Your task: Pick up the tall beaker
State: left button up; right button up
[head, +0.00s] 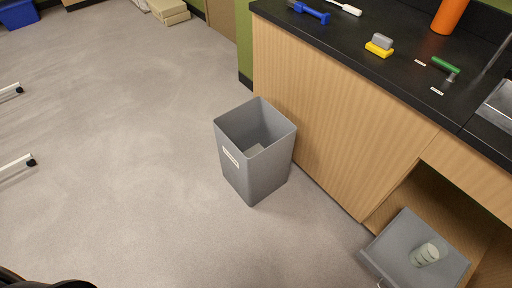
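A clear glass vessel, which looks like the beaker (429,252), is at the bottom right, on or in a grey tray or box (396,252) by the open space under the counter. It appears to lie on its side or lean, but I cannot tell which. I cannot tell whether it is the tall beaker. Neither of my grippers is in view.
A grey open bin (262,180) stands on the floor before the wooden cabinet (320,110). The black counter (400,85) holds a yellow-and-grey block (380,46), an orange cylinder (449,14), brushes and a sink edge. The floor to the left is mostly clear.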

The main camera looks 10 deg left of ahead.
aim_at(433, 251)
jog(key=u, duration=0.25)
jog(key=z, duration=2.1)
